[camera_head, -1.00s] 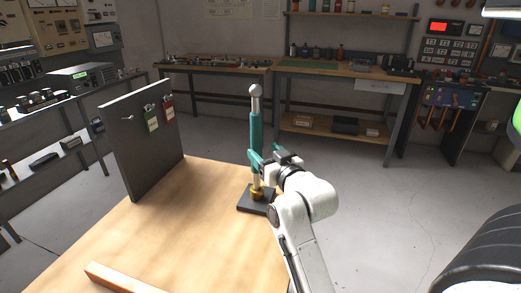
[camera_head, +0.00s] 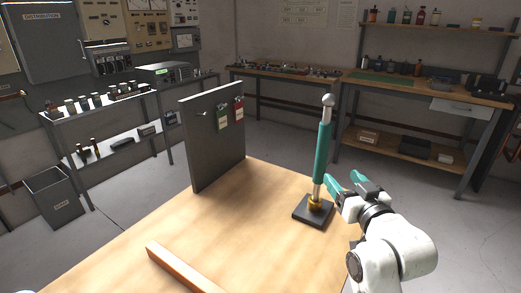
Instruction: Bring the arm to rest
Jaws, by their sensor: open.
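My gripper (camera_head: 345,183) is in the head view, at the right side of the wooden table. Its teal fingers are apart and nothing is between them. My white arm (camera_head: 400,245) comes up from the lower right. Just left of the fingers stands a teal rod (camera_head: 322,150) with a silver ball top, upright in a brass collar on a black base (camera_head: 300,213). A small gap shows between the fingers and the rod.
The wooden table (camera_head: 240,220) has a wooden bar (camera_head: 180,268) at its front edge. A grey upright panel (camera_head: 205,150) with green and red tags stands at its back left. The table's middle is clear. A bin (camera_head: 55,195) stands on the floor at left.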

